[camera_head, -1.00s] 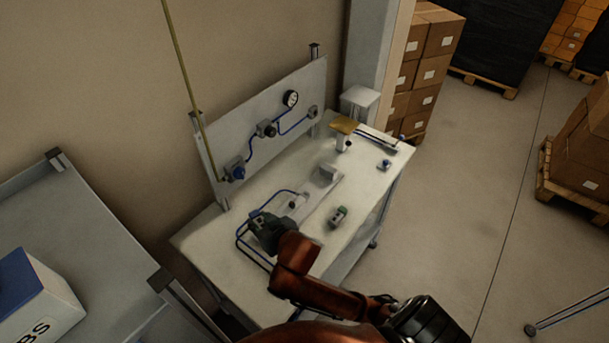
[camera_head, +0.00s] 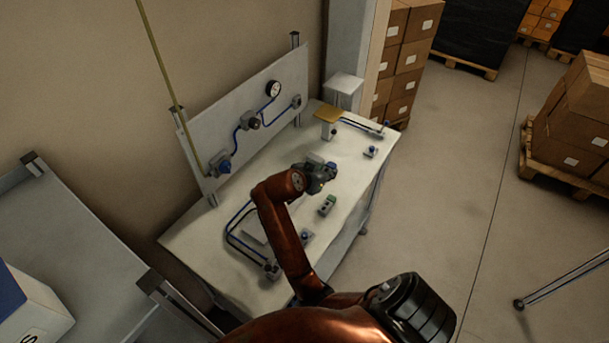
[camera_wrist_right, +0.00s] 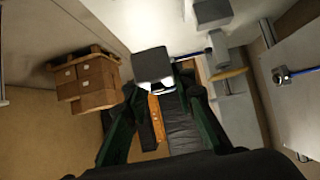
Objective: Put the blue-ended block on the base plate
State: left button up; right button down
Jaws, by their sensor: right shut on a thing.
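My right gripper (camera_head: 322,178) is over the middle of the white table, beyond the green-ended block (camera_head: 327,205). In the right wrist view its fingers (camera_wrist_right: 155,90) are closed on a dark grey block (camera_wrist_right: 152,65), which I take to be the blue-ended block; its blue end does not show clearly. The gripper hides most of this block in the head view. The pale base plate (camera_head: 252,232) is largely covered by my right arm. I cannot tell whether the held block touches the plate. My left gripper is out of view.
An upright panel with a gauge (camera_head: 273,89) and blue hoses stands along the table's back. Small blue-topped fittings (camera_head: 305,236) sit near the front and at the right end (camera_head: 370,152).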

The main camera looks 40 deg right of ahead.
jog(key=w+f, duration=0.2)
jog(key=w, duration=0.1)
jog(key=w+f, duration=0.3)
jog(key=w, duration=0.1)
jog(key=w+d+f, duration=0.1)
jog(key=w+f, duration=0.1)
jog(key=w, duration=0.2)
jog(key=shift+w+f, duration=0.15)
jog(key=shift+f, duration=0.25)
jog(key=shift+w+d+f, duration=0.1)
jog(key=shift+w+f, duration=0.45)
jog(key=shift+f, duration=0.1)
notch_tip(320, 180, down, 3)
jog(key=shift+f, duration=0.1)
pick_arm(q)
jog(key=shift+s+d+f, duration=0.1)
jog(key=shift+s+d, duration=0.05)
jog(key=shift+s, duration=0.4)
